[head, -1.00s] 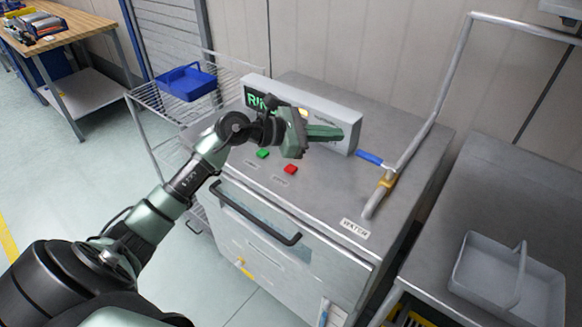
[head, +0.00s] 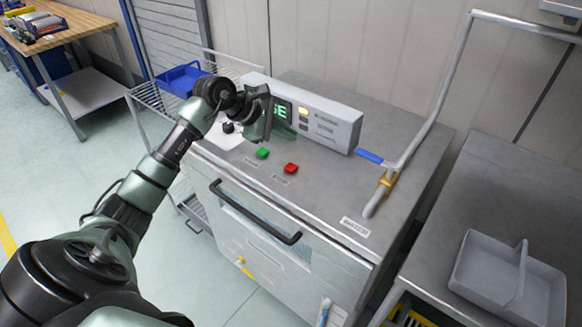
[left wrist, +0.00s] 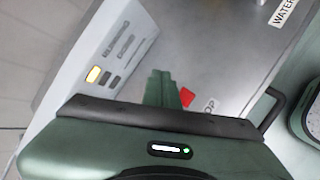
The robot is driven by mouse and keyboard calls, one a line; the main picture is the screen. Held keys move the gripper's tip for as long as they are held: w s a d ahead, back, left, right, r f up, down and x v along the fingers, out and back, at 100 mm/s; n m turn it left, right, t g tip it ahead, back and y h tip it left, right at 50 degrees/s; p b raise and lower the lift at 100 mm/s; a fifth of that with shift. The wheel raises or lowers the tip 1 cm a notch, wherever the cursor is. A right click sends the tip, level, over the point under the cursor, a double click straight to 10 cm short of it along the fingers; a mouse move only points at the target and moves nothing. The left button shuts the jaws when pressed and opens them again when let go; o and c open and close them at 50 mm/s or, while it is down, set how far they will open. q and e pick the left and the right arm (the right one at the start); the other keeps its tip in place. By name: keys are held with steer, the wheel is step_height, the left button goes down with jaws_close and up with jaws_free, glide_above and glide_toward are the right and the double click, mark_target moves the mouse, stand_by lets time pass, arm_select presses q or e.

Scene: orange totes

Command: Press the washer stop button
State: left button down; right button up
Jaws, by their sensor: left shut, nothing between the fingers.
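The washer (head: 325,185) is a grey steel cabinet with a red button (head: 291,168) and a green button (head: 262,153) on its top. In the left wrist view the red button (left wrist: 187,97) sits just right of the fingertips, beside a label partly reading "OP". My left gripper (head: 284,130) is shut and empty. It is above the washer top in front of the display panel, behind and apart from the red button in the head view. It also shows in the left wrist view (left wrist: 159,80). My right gripper is not in view.
The display box (head: 335,125) stands at the back of the washer; its screen is partly hidden, showing "SE". A blue-handled valve lever (head: 369,157) and a pipe (head: 432,115) rise at the right. A grey basket (head: 505,275) and a blue basket (head: 183,80) flank the washer.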

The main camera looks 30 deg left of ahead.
mark_target(288, 168)
arm_select(q)
step_height(288, 168, down, 7)
steer(key=b, duration=0.3)
steer(key=shift+f+b, duration=0.2)
steer(key=shift+b, duration=0.2)
steer(key=shift+f+b, duration=0.3)
stand_by(1.1)
steer(key=shift+f+b, duration=0.35)
steer(key=shift+b, duration=0.25)
steer(key=shift+f+b, duration=0.55)
stand_by(0.8)
steer(key=shift+r, duration=0.1)
steer(key=shift+r+p, duration=0.3)
steer(key=shift+r, duration=0.55)
